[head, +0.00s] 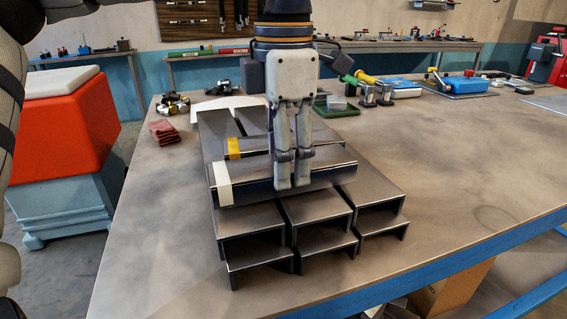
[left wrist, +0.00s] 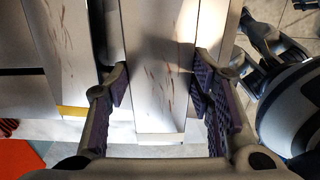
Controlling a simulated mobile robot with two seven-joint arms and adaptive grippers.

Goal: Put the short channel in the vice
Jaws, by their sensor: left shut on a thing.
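Several grey metal channels lie stacked on the table. My left gripper (head: 293,185) points straight down over the stack, its fingers shut on the front top channel (head: 265,187), which lies crosswise and has a white band at its left end. In the left wrist view the fingers (left wrist: 160,88) press on both sides of this channel (left wrist: 160,60). Behind it lies another crosswise channel with a yellow band (head: 234,148). I cannot tell by length which one is the short channel. A blue device (head: 462,85) at the back right may be the vice. My right gripper is not in view.
The table's right front is clear.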

